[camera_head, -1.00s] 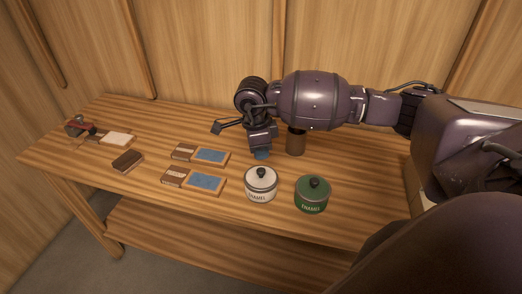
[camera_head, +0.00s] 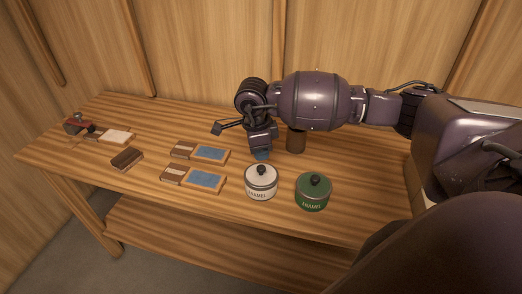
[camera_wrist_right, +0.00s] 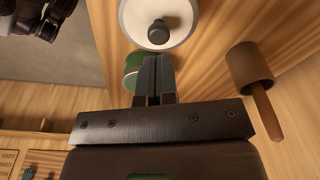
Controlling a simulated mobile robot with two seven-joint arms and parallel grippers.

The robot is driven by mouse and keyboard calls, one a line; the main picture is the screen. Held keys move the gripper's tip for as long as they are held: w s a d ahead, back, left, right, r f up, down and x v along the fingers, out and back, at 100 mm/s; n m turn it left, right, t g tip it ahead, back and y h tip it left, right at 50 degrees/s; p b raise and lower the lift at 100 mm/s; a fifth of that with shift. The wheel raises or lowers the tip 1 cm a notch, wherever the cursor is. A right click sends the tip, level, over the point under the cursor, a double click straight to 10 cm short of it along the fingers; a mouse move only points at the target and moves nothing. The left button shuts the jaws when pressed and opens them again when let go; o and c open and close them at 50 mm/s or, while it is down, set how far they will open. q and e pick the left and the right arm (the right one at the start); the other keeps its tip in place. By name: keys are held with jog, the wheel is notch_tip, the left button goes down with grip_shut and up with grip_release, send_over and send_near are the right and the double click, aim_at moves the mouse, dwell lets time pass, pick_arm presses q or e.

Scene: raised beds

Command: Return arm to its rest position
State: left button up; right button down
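My right arm reaches in from the right in the head view, over the table (camera_head: 240,218). My right gripper (camera_head: 262,154) points down just behind the white enamel pot (camera_head: 259,184). In the right wrist view its two fingers (camera_wrist_right: 153,75) lie together, with nothing visible between them. The pot's white lid with a dark knob (camera_wrist_right: 150,9) is beyond the fingertips there. A green enamel pot (camera_head: 312,192) stands to the right of the white one and is partly hidden by the fingers in the wrist view (camera_wrist_right: 132,70).
A brown cylinder (camera_head: 296,144) stands close beside the gripper; the wrist view shows a wooden handle (camera_wrist_right: 266,118) at it. Two wooden pieces with blue panels (camera_head: 208,179) (camera_head: 211,154), a dark brown block (camera_head: 127,159) and a red-and-grey item (camera_head: 75,125) lie further left. A wooden wall is behind.

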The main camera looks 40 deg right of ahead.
aim_at(262, 167)
jog(key=shift+f+b, duration=1.1)
jog(key=shift+f, duration=0.6)
jog(key=shift+r+p, duration=1.7)
jog(key=shift+r, duration=1.85)
